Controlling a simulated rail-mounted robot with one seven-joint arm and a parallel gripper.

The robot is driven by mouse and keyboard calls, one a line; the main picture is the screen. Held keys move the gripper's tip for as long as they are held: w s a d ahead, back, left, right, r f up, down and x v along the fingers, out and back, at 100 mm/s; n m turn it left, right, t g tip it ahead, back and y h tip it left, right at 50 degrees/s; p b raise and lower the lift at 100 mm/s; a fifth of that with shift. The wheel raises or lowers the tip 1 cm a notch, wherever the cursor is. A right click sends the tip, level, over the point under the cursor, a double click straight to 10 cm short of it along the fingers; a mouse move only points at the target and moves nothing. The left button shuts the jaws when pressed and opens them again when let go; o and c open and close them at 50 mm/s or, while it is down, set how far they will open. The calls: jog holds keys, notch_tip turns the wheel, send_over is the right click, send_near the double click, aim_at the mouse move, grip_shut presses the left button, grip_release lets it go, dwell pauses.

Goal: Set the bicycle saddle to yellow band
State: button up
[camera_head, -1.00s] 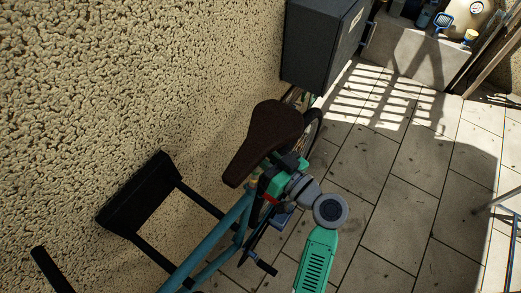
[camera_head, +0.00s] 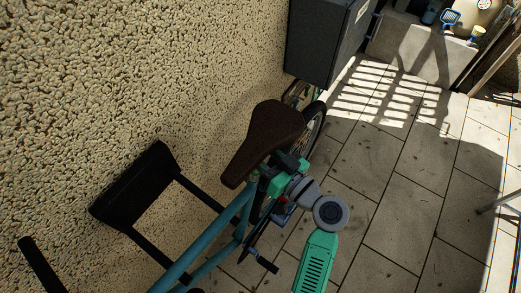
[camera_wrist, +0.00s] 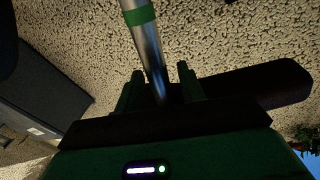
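The dark brown bicycle saddle (camera_head: 267,138) sits on top of its post, above the teal bicycle frame (camera_head: 215,240). My gripper (camera_head: 275,172) is just below the saddle at the post, coming from the lower right. In the wrist view, the silver seat post (camera_wrist: 150,50) runs between the two fingers of my gripper (camera_wrist: 161,85), with small gaps seeming to show beside it. A green band (camera_wrist: 139,16) circles the post beyond the fingertips. The dark saddle (camera_wrist: 265,84) spreads behind the fingers to the right. I see no yellow band clearly.
A rough beige wall (camera_head: 150,80) runs close along the bicycle's left side. A dark grey box (camera_head: 328,40) is on the wall beyond the saddle. A black pedal (camera_head: 267,264) sticks out low. The paved floor (camera_head: 400,200) on the right is mostly free.

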jog(key=v, duration=0.8)
jog(key=shift+a, duration=0.1)
dwell(0.4)
